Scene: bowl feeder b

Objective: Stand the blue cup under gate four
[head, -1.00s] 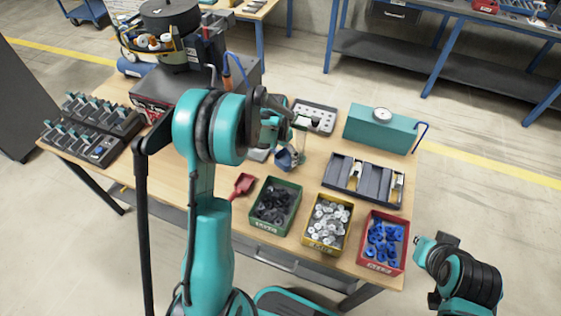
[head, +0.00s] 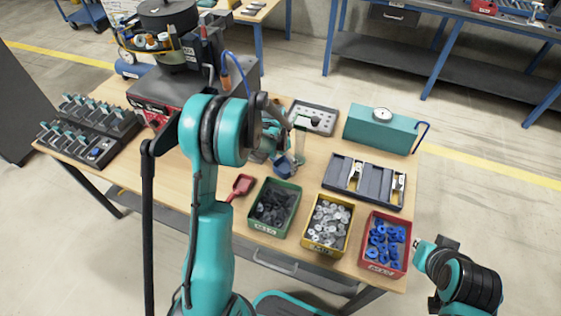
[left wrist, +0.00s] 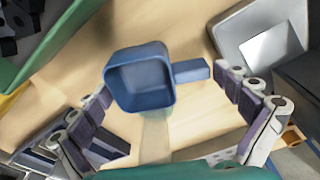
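The blue cup (head: 284,167) is on the wooden table near the middle, behind the green bin. In the left wrist view the blue cup (left wrist: 139,82) shows its square open mouth, with its handle pointing right. My left gripper (head: 272,146) is at the cup, partly hidden behind my arm. In the left wrist view its fingers (left wrist: 168,95) are wide apart, one on each side of the cup and handle; I see no firm grip. I cannot make out gate four.
A red scoop (head: 242,185) lies nearby. Green (head: 273,233), yellow (head: 322,246) and red (head: 380,268) bins of parts line the front edge. A grey tray (head: 378,193), teal box (head: 372,130) and bowl feeder (head: 170,75) stand around.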

